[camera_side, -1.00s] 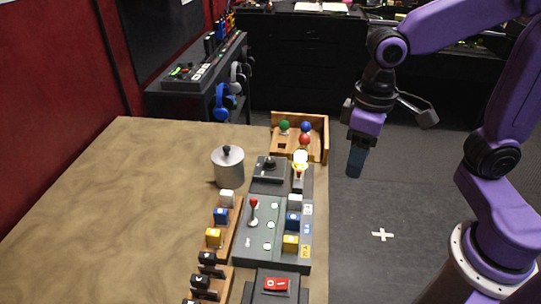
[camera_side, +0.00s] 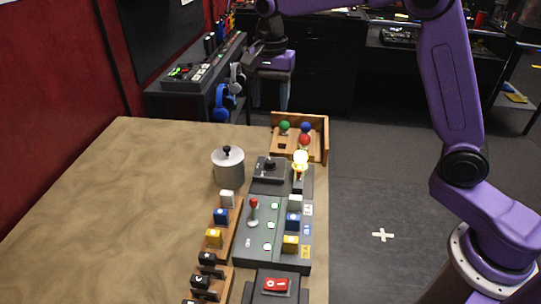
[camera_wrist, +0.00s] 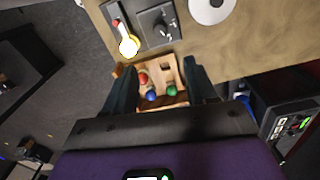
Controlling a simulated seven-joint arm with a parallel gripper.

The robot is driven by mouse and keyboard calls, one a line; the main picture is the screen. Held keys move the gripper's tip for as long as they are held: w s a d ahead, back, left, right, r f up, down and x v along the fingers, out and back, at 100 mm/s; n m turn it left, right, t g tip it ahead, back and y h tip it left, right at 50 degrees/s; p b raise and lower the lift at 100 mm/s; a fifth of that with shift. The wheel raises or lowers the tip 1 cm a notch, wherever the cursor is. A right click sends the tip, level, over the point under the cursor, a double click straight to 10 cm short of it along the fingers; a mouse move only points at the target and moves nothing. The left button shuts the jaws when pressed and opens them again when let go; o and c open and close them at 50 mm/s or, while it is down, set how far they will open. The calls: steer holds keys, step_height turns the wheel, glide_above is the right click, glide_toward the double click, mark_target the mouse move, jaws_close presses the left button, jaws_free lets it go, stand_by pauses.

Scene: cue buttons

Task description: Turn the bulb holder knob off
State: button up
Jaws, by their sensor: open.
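The bulb holder has a black knob (camera_side: 269,164) on a dark grey box (camera_side: 258,176), beside a glowing bulb (camera_side: 300,160) on its stand. In the wrist view the knob (camera_wrist: 160,29) and the lit bulb (camera_wrist: 128,46) show at the top, beyond my fingertips. My gripper (camera_side: 271,98) is high behind the table's far edge in the side view, apart from the knob. In the wrist view my gripper (camera_wrist: 159,68) is open and empty, its fingers either side of the wooden bulb tray.
A wooden tray (camera_side: 324,150) with green, blue and red bulbs stands at the table's far edge. A grey lidded pot (camera_side: 229,172) is left of the knob box. A button panel (camera_side: 268,246) with a red-topped lever lies in front. The table's left is clear.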

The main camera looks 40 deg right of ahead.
mark_target(270, 160)
step_height(270, 160, down, 17)
steer(key=shift+f, duration=0.1)
stand_by(0.5)
steer(key=c, duration=1.1)
